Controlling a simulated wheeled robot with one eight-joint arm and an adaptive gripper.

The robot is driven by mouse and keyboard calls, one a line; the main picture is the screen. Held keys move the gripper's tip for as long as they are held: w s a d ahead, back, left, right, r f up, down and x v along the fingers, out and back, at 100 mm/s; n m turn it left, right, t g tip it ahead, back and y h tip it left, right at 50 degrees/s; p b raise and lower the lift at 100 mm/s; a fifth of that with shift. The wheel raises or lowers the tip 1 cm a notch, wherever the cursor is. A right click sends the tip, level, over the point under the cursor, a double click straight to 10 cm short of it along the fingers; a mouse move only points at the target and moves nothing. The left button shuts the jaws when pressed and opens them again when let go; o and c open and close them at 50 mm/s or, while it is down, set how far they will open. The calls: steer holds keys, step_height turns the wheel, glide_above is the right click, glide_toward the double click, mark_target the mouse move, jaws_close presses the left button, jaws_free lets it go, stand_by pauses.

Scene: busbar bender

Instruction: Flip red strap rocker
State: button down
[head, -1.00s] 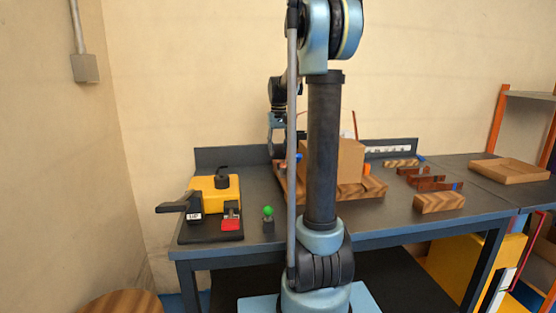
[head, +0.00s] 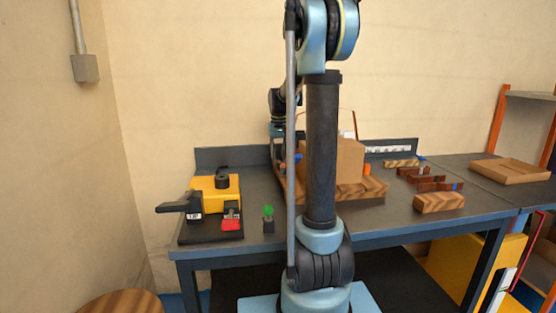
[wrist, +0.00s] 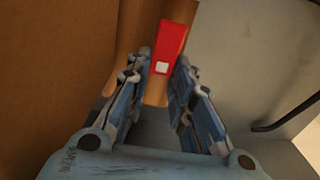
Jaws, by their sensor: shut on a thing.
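The red strap rocker (wrist: 172,42), a red piece with a small white square near its lower end, shows between my fingertips in the wrist view. My gripper (wrist: 164,66) is shut on it. The piece stands in front of a wooden part, with a brown box (wrist: 55,75) at left. In the head view my gripper (head: 277,150) is at the back of the bench beside the box (head: 350,159), partly hidden by my arm. The red piece cannot be made out there. A thin reddish-brown strip (head: 355,124) rises behind the box.
A yellow machine (head: 226,196) with a black lever and a red part (head: 231,223) stands at the bench's left. A green-topped knob (head: 268,211) stands beside it. Wooden blocks (head: 438,202) and a tray (head: 508,171) lie to the right. A grey wall (wrist: 250,60) is close right of my gripper.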

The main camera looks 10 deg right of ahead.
steer(key=shift+s, duration=0.1)
steer(key=shift+s+r+t, duration=0.2)
steer(key=shift+s+t, duration=0.15)
steer(key=shift+t, duration=0.8)
steer(key=shift+s+r+t, duration=0.15)
steer(key=shift+s+t, duration=0.2)
steer(key=shift+t, duration=0.8)
steer(key=c, duration=1.4)
jaws_free()
steer(key=v, duration=1.2)
steer(key=shift+w, duration=0.1)
